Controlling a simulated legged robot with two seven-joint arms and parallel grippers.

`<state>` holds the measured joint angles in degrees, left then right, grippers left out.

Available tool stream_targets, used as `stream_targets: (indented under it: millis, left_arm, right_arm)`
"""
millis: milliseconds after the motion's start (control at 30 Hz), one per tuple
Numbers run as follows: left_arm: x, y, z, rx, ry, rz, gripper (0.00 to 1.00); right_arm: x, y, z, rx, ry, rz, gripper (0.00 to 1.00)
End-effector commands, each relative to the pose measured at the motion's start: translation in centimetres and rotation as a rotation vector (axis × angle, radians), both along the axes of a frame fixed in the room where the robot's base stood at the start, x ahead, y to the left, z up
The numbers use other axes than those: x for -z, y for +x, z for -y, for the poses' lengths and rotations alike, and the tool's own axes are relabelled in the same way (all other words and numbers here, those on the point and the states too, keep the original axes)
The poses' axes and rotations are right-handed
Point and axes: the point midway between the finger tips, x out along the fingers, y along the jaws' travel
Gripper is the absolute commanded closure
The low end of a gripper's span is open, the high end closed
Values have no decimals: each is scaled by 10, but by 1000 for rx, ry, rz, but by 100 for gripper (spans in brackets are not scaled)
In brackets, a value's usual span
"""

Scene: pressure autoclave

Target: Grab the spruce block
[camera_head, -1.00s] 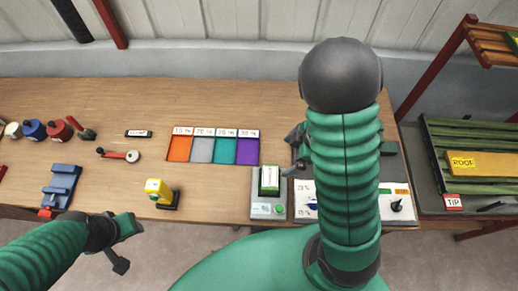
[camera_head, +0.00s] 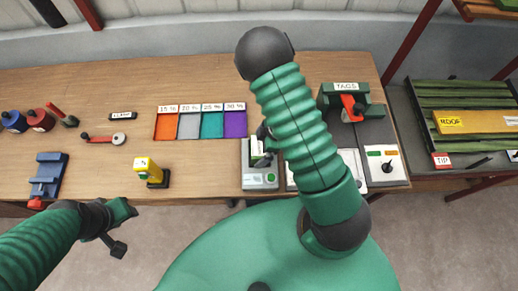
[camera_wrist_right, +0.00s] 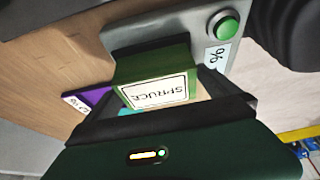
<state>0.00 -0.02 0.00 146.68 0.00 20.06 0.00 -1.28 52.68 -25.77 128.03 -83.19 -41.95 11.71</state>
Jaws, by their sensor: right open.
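The spruce block (camera_wrist_right: 160,72) is green with a white label reading SPRUCE in the right wrist view. It sits on a grey device with a green button (camera_wrist_right: 227,27). In the head view the block (camera_head: 256,149) is partly hidden by my right gripper (camera_head: 263,143). In the right wrist view my right gripper (camera_wrist_right: 168,100) is open, its dark fingers on either side of the block's labelled end. I cannot tell whether they touch it. My left gripper (camera_head: 119,231) is open and empty, in front of the table's near edge.
Coloured bins with percent labels (camera_head: 201,124) lie left of the block. A yellow device (camera_head: 147,168) stands near the front edge, and a blue vise (camera_head: 48,172) is farther left. A TAGS dispenser (camera_head: 345,100) is at right, beside a rack of boards (camera_head: 470,90).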

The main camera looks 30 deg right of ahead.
Motion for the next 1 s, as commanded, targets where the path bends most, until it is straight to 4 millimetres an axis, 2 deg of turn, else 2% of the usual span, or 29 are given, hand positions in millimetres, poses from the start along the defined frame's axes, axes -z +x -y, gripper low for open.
stream_targets:
  millis: [233,667,1000]
  left_arm:
    - [0,0,0,0,0,0,64]
    - [0,0,0,0,0,0,64]
    - [0,0,0,0,0,0,64]
  right_arm:
    - [3,1,-1,0,0,1,1]
    - [3,1,0,0,0,1,58]
    - [-2,1,0,0,1,3,58]
